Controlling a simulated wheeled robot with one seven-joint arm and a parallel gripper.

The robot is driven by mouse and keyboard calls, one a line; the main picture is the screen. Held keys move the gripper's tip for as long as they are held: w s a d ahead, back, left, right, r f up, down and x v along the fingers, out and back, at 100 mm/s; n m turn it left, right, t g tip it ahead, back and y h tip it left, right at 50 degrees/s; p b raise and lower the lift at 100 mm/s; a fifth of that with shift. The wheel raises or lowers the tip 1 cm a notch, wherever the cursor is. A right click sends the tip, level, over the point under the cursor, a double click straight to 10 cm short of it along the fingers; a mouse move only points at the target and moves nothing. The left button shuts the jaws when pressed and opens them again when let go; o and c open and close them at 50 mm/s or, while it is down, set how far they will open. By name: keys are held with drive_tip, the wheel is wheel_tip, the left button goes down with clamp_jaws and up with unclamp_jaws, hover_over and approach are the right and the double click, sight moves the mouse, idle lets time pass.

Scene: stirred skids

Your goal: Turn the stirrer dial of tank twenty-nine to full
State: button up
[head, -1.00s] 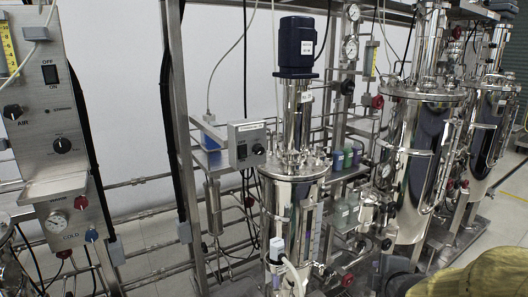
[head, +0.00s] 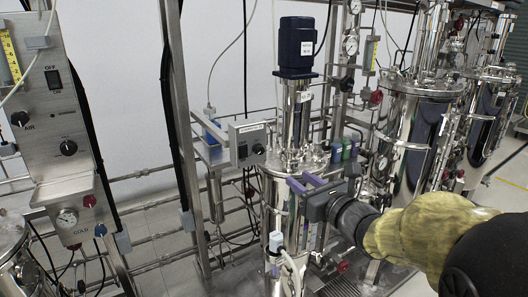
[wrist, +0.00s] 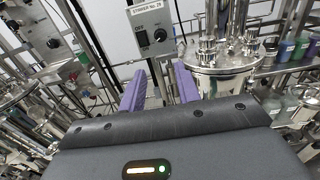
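The stirrer control box (head: 240,145) is a small grey box left of the steel tank (head: 275,215). It has a switch and a black round dial (head: 258,149). In the wrist view the box's label (wrist: 127,10) seems to read stirrer No. 29, and the dial (wrist: 160,35) is right of the switch (wrist: 141,38). The dial's pointer is too small to read surely. My gripper (head: 304,182) is in front of the tank, right of and below the box. Its purple fingers (wrist: 160,88) are apart and empty, pointing towards the box and clear of the dial.
A dark blue motor (head: 297,47) stands above the tank. Coloured bottles (head: 345,150) sit behind my gripper. A grey panel (head: 55,120) with its own switch and knob is at the left. Steel uprights and hanging cables (head: 170,115) stand between them. More tanks (head: 412,130) stand at right.

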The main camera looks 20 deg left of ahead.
sight(261, 151)
drive_tip(key=p+x, duration=0.2)
drive_tip(key=x, duration=1.5)
drive_tip(key=shift+w+a, duration=0.1)
drive_tip(key=shift+w, duration=0.15)
drive_tip(key=c, duration=0.7)
